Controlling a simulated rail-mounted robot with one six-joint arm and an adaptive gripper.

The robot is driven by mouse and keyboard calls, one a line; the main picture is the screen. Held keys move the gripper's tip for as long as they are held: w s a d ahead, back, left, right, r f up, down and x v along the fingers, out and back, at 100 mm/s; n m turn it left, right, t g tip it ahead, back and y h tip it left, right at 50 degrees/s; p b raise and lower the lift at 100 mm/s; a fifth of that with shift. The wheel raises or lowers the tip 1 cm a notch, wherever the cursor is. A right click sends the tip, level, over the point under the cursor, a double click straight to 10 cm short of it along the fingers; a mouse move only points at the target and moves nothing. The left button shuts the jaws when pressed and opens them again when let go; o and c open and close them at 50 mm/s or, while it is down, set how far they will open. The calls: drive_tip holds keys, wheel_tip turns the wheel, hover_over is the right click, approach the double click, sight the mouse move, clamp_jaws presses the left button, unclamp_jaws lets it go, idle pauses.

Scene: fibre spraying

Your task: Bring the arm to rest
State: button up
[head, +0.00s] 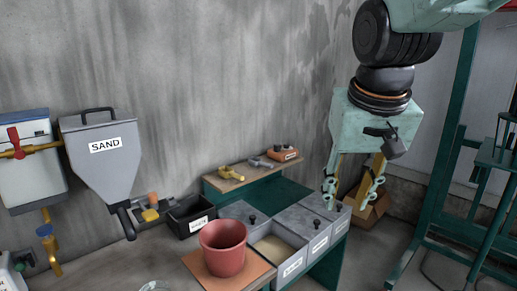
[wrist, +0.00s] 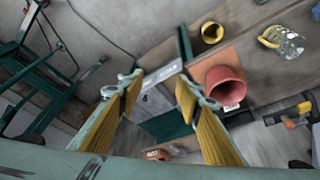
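My arm reaches down from the top right in the head view. My gripper (head: 348,197) hangs fingers down, at or above the right end of the row of grey bins (head: 318,226). In the wrist view my gripper (wrist: 156,82) has its two yellow-padded fingers well apart, with nothing held between them. The bins show partly beyond the fingertips. The exact height of the fingertips above the bins is hard to tell.
A red pot (head: 223,250) stands on an orange board at the bench front. A grey SAND hopper (head: 100,150) hangs on the wall at left. A small shelf (head: 242,178) holds a yellow tool (head: 231,174). A green frame (head: 440,170) stands at right.

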drive_tip(key=s+d+f+b, duration=0.1)
drive_tip(key=s+f, duration=0.1)
drive_tip(key=s, duration=1)
drive_tip(key=s+d+f, duration=0.1)
drive_tip(key=s+f, duration=0.1)
drive_tip(key=s, duration=1)
drive_tip(key=shift+s+f+b, duration=0.25)
drive_tip(key=shift+s+b, duration=0.15)
drive_tip(key=shift+d, duration=0.1)
idle(0.9)
wheel_tip(320, 180, down, 5)
drive_tip(key=b, duration=0.5)
drive_tip(key=shift+f, duration=0.1)
idle(0.6)
wheel_tip(320, 180, down, 8)
drive_tip(key=b, duration=0.8)
drive_tip(key=shift+o, duration=0.7)
